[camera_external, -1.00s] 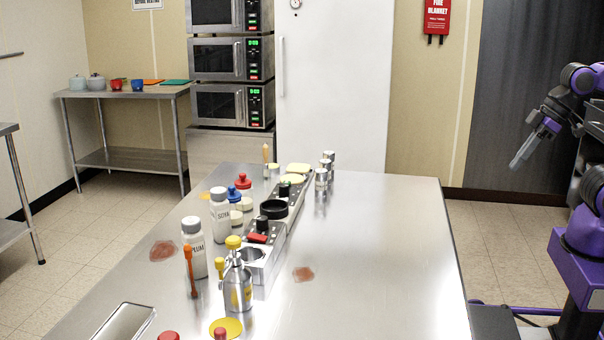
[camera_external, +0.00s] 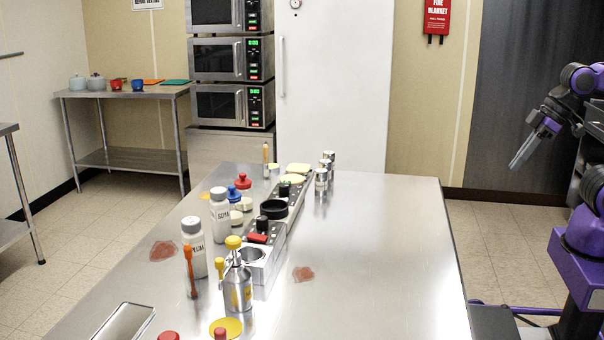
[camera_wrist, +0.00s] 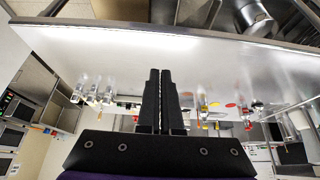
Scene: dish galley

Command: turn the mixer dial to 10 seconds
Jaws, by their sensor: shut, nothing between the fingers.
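A row of metal units (camera_external: 262,262) stands along the steel worktop. One unit carries a black knob (camera_external: 262,222) and a red part (camera_external: 257,238). A second black knob (camera_external: 284,190) sits on a unit farther back. I cannot tell which knob is the mixer dial, and no seconds marks are readable. My gripper (camera_external: 515,164) is at the right, beyond the table's right edge, far from the units and touching nothing. In the wrist view its dark fingers (camera_wrist: 160,74) are together and empty, with the worktop items small beyond them.
The steel worktop (camera_external: 380,250) is clear on its right half. Grey-capped bottles (camera_external: 193,250), a yellow-topped steel dispenser (camera_external: 237,285) and an orange-handled tool (camera_external: 190,272) stand left of and near the units. Cans (camera_external: 321,180) stand at the far end.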

